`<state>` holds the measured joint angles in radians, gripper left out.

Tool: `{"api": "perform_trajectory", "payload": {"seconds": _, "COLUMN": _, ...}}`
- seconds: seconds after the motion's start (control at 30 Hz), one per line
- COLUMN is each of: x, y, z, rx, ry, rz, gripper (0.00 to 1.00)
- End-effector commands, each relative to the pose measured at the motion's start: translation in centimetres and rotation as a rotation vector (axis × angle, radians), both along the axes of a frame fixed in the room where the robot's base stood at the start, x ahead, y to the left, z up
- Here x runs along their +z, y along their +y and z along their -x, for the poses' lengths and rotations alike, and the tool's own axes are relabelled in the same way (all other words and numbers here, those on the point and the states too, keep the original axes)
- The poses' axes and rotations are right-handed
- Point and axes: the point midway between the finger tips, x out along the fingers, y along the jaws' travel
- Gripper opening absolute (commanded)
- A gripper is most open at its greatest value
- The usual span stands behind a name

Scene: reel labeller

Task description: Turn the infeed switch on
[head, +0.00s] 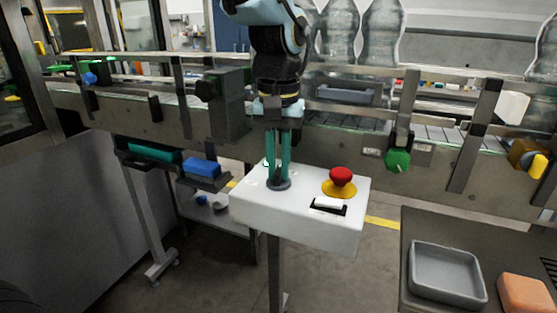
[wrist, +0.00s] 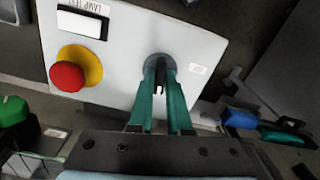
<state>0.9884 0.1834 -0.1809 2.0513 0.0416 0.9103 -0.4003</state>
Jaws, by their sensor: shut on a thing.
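The switch is a dark round-based control on the white control box; its dark base (head: 279,186) shows under my fingertips in the head view and also in the wrist view (wrist: 158,57). My gripper (head: 278,178) points down with its teal fingers on either side of the switch's small lever. It is shut on that lever, which the fingers partly hide. The wrist view shows the fingers (wrist: 160,75) a little apart around it. I cannot tell the switch's set position. The white control box (head: 300,222) stands on a post in front of the conveyor.
On the same box are a red mushroom button (head: 341,175) on a yellow base and a white rocker (head: 328,204), labelled LAMP TEST in the wrist view. A green knob (head: 398,160) sits on the conveyor rail. A grey tray (head: 446,246) is at right.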

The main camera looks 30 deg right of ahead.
Motion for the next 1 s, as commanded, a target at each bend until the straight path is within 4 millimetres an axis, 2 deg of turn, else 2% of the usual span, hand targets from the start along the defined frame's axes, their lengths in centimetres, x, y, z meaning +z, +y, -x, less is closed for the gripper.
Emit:
{"api": "perform_trajectory", "payload": {"seconds": 0.4, "x": 0.06, "y": 0.03, "z": 0.0, "rx": -0.196, "ry": 0.001, "rz": -0.001, "gripper": 0.0}}
{"api": "perform_trajectory", "payload": {"seconds": 0.97, "x": 0.01, "y": 0.0, "z": 0.0, "rx": -0.226, "ry": 0.0, "rz": 0.0, "gripper": 0.0}}
{"api": "perform_trajectory", "payload": {"seconds": 1.0, "x": 0.01, "y": 0.0, "z": 0.0, "rx": -0.226, "ry": 0.0, "rz": 0.0, "gripper": 0.18}}
